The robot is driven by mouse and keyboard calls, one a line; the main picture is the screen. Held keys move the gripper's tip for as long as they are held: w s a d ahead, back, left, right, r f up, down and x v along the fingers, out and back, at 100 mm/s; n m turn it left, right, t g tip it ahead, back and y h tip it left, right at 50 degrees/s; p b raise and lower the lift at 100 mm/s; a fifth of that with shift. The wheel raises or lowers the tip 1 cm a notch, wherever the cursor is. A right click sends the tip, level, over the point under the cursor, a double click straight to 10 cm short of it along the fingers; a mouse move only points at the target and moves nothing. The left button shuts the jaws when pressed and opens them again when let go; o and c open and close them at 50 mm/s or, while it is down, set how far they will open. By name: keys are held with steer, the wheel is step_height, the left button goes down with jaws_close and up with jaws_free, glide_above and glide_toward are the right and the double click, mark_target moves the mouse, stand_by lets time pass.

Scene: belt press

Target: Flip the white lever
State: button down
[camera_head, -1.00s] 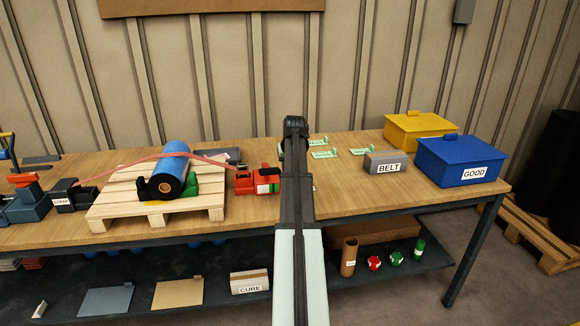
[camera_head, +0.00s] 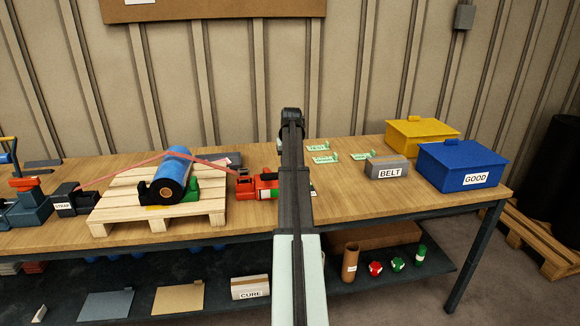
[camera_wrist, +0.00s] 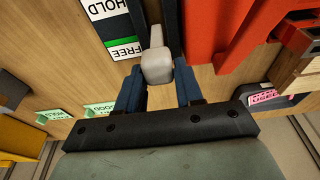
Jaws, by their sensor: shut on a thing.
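The white lever (camera_wrist: 156,66) shows in the wrist view as a pale, rounded handle. My gripper (camera_wrist: 158,84) has its two blue fingers on either side of it and is shut on it. A label beside the lever reads HOLD (camera_wrist: 104,8) and FREE (camera_wrist: 124,47) with a green strip. A red tool body (camera_wrist: 215,35) lies just to the right. In the head view my arm hides the lever and the fingers. The red tool (camera_head: 258,187) shows there just left of my arm, with the strap reaching it.
A blue roll (camera_head: 172,175) rests on a wooden pallet (camera_head: 150,211) under a red strap (camera_head: 115,172). A grey BELT box (camera_head: 385,165), a blue GOOD box (camera_head: 465,162) and a yellow box (camera_head: 420,138) stand at right. Small green cards lie behind my arm.

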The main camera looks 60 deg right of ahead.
steer(key=w+d+f, duration=0.2)
steer(key=w+d, duration=0.2)
steer(key=shift+g+y, duration=0.3)
stand_by(0.3)
steer(key=shift+w, duration=0.15)
stand_by(0.4)
steer(key=c, duration=0.8)
jaws_free()
step_height(320, 180, up, 14)
steer(key=s+a, duration=0.1)
steer(key=shift+s+a+f, duration=0.15)
steer(key=shift+s, duration=0.1)
